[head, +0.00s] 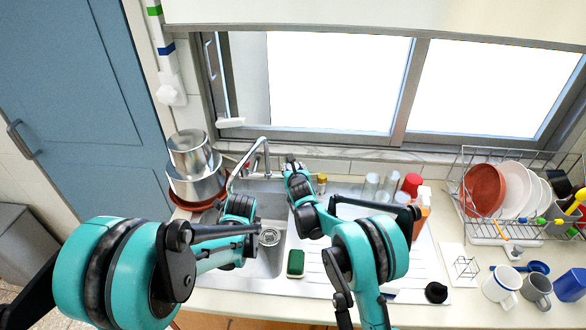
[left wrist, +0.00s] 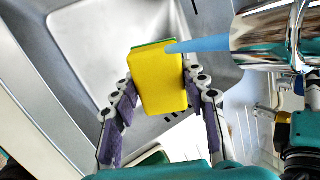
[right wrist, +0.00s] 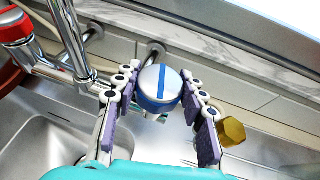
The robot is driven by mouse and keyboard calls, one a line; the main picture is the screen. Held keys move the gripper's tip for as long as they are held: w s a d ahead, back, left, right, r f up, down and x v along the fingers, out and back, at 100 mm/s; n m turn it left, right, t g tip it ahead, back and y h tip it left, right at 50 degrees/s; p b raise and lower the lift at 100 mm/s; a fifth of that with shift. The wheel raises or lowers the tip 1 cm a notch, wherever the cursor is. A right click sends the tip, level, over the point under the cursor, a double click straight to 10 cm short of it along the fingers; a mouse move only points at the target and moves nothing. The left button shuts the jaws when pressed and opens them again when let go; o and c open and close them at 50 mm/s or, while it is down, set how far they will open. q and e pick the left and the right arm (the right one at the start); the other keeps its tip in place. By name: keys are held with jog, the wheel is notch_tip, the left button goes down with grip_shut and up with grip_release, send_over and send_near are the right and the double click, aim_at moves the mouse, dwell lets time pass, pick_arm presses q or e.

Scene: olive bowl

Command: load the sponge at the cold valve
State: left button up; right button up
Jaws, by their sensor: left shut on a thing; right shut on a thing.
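My left gripper (left wrist: 160,105) is shut on a yellow sponge (left wrist: 160,80) with a green edge, over the sink basin (head: 270,210). A pale blue stream (left wrist: 198,44) runs from the chrome spout (left wrist: 265,38) to the sponge's upper edge. My right gripper (right wrist: 158,100) is shut on the cold valve (right wrist: 158,84), a round knob with a blue band and blue stripe. In the head view the left gripper (head: 236,242) is low in the basin and hides its sponge; the right gripper (head: 291,164) is behind the sink, by the faucet (head: 262,150).
A red-capped valve (right wrist: 14,26) is left of the cold valve. A yellow faceted object (right wrist: 231,131) stands close to the right fingers. A green and yellow sponge (head: 296,262) lies at the basin's right. Pots (head: 193,178) stand left; glasses (head: 371,184) and a dish rack (head: 500,232) stand right.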

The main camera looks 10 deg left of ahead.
jog(key=o, duration=1.2)
jog(key=shift+s, duration=0.1)
jog(key=v, duration=1.1)
jog(key=shift+s+d+r, duration=0.1)
jog(key=shift+s+r, duration=0.05)
jog(key=shift+s, duration=0.2)
